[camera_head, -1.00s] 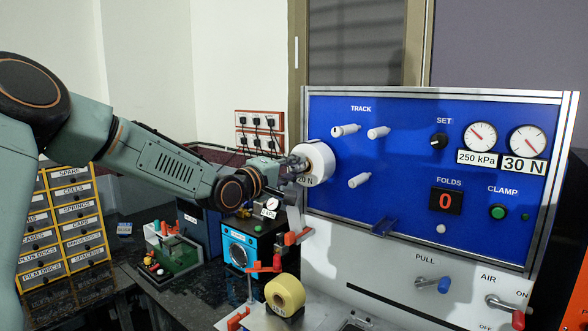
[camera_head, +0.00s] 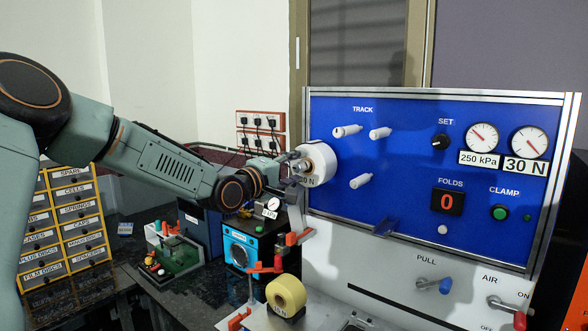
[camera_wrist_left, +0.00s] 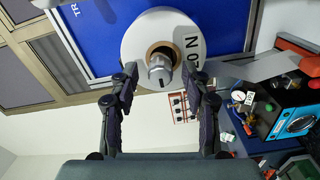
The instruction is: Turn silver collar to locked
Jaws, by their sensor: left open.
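The silver collar (camera_wrist_left: 160,70) sits in the centre of a white roll (camera_wrist_left: 146,24) with a brown core, on the blue panel. A dark mark shows on its face; I cannot tell its lock position. In the head view the white roll (camera_head: 318,160) is at the panel's left edge, and the collar is mostly hidden by my gripper. My left gripper (camera_head: 294,170) is open in front of it. In the left wrist view its two dark fingers stand either side of the collar, with visible gaps. My right gripper is not in view.
The blue panel (camera_head: 400,205) carries white pegs (camera_head: 380,133), gauges and a SET knob (camera_head: 440,141). A yellow roll (camera_head: 286,295) and red-tipped parts stand below the gripper. A blue machine (camera_head: 241,250) and labelled drawers (camera_head: 75,210) are to the left.

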